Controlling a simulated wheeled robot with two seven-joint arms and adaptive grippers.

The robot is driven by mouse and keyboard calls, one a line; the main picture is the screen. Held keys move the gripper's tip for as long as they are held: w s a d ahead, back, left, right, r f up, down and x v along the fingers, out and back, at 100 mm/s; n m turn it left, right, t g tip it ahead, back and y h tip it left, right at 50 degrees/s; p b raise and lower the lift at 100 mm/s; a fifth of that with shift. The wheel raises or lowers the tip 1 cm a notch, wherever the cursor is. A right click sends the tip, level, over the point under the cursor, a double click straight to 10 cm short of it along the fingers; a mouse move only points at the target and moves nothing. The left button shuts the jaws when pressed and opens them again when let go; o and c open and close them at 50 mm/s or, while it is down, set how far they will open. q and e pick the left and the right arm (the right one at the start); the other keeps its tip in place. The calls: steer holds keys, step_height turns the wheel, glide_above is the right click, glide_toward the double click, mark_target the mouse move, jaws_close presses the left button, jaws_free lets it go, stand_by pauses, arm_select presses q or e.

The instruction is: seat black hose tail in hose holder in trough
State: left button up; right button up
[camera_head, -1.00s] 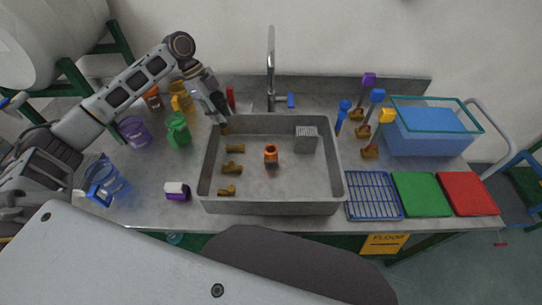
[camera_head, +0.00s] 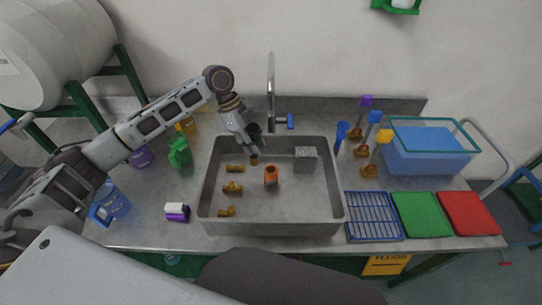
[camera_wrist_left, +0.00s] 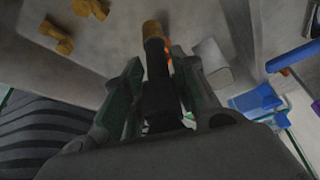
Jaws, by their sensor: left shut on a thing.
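My left gripper (camera_head: 250,148) is over the back left part of the grey trough (camera_head: 207,190). It is shut on the black hose tail (camera_head: 254,130), a dark cylinder with a brass tip pointing down. In the left wrist view the black hose tail (camera_wrist_left: 158,90) lies between the two fingers of the left gripper (camera_wrist_left: 155,85), brass tip outward. An orange-brown cylinder (camera_head: 271,175) stands upright on the trough floor, right of the tip. A grey ribbed box (camera_head: 306,158) sits in the back right. I cannot tell which one is the hose holder. My right gripper is not in view.
Several brass fittings (camera_head: 232,188) lie along the trough's left side. The tap (camera_head: 271,90) rises behind the trough. A blue rack (camera_head: 374,215), green board (camera_head: 421,214) and red board (camera_head: 467,213) lie to the right. The front right of the trough floor is clear.

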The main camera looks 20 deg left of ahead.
mark_target(257, 129)
arm_select(q)
steer(key=d+f, duration=0.1)
steer(key=d, duration=0.1)
steer(key=d+f, duration=0.1)
steer(key=d, duration=0.1)
steer(key=d+f, duration=0.1)
steer(key=d, duration=0.1)
steer(key=shift+s+f+p, duration=0.3)
steer(key=shift+s+p, duration=0.05)
steer(key=shift+d, duration=0.1)
steer(key=o, duration=0.7)
steer(key=shift+f, duration=0.1)
steer(key=o, duration=0.4)
steer(key=v, duration=1.1)
steer(key=shift+a+r, duration=0.2)
steer(key=shift+r, duration=0.45)
steer(key=shift+f, duration=0.1)
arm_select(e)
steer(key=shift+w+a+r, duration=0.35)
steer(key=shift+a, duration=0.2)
